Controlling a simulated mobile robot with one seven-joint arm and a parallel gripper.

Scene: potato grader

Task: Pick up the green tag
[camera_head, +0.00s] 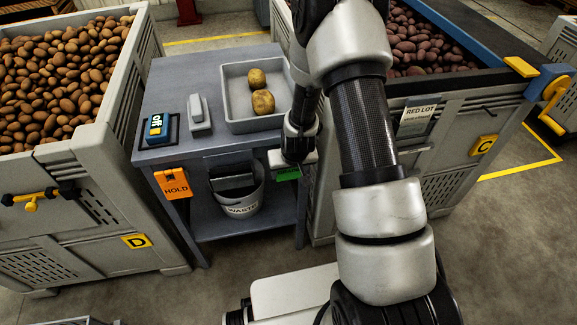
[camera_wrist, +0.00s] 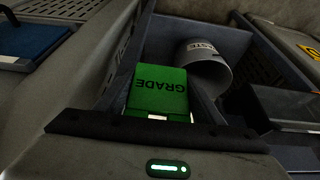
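The green tag (camera_wrist: 158,90) has "GRADE" printed on it, upside down in the wrist view. It is directly in front of my gripper (camera_wrist: 157,126), close to the dark front edge of the gripper body. In the head view the green tag (camera_head: 288,174) shows as a small green patch at the front right corner of the grey bench, right beneath my gripper (camera_head: 291,165). My fingers cannot be made out clearly in either view, so contact with the tag and the finger opening cannot be told.
The grey bench (camera_head: 210,75) holds a tray (camera_head: 235,112) with two potatoes. An orange HOLD tag (camera_head: 173,184) hangs at its front left. A waste bucket (camera_head: 240,205) stands on its lower shelf. Potato crates D (camera_head: 70,215) and C (camera_head: 440,150) flank it.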

